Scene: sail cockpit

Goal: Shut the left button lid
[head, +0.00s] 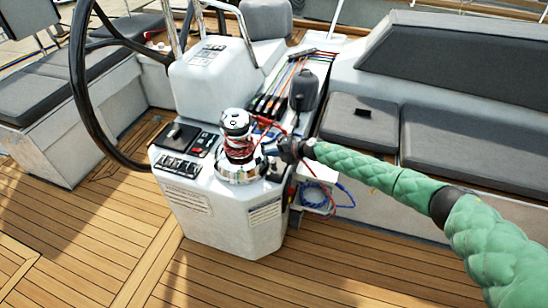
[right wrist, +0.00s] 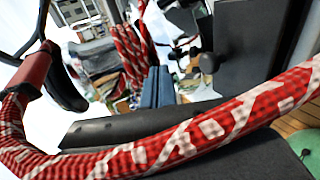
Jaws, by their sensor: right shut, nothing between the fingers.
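My right arm comes in from the right, and its gripper (head: 272,151) is at the right side of the chrome winch (head: 238,150) on the white console (head: 225,225). It is shut with nothing held. Its blue-grey fingers (right wrist: 157,88) also show in the right wrist view, side by side behind a red-and-white rope (right wrist: 190,135). Small dark parts beside the winch are partly hidden by my gripper. I cannot make out the left button lid or tell whether it is open. My left gripper is not in view.
A black steering wheel (head: 78,95) stands at the left. A switch panel (head: 180,165) is left of the winch. Coloured lines and clutches (head: 285,85) run behind it. A blue rope (head: 310,192) hangs at the right. Grey cushioned seats (head: 355,125) lie beyond. The wooden deck (head: 90,240) is clear.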

